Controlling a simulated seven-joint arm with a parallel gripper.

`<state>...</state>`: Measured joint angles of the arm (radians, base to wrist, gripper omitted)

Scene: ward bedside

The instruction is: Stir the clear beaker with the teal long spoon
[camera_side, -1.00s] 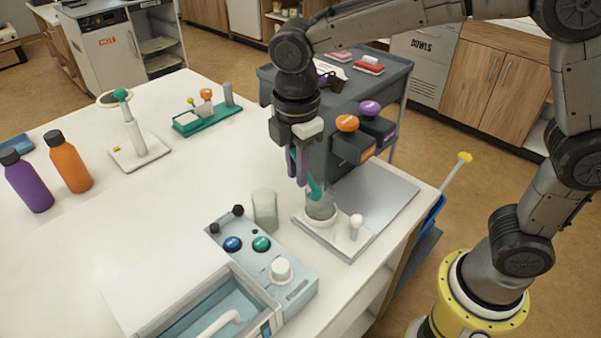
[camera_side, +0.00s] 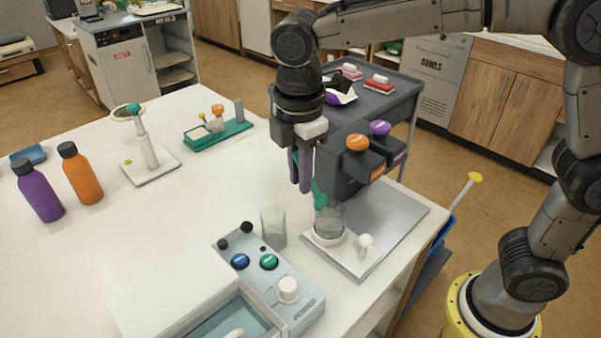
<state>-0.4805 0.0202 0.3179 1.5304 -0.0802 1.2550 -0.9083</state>
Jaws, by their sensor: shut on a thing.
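My gripper (camera_side: 304,186) points down, shut on the teal long spoon (camera_side: 319,197), left of and above a clear beaker. The spoon slants down to the right from behind my fingers, and its teal lower part shows at the beaker's rim. I cannot tell how far it reaches inside. This clear beaker (camera_side: 330,222) stands upright on a round white base at the table's right side. A second clear vessel (camera_side: 273,230) stands upright on the table to its left, apart from the spoon. My fingers hide most of the spoon's handle.
A control box (camera_side: 262,275) with knobs and an open drawer lies in front. A grey plate (camera_side: 385,205) lies at right, with a white knob (camera_side: 365,241) near the beaker. A dark cart (camera_side: 345,120) stands behind. Purple (camera_side: 40,192) and orange bottles (camera_side: 81,175) stand left.

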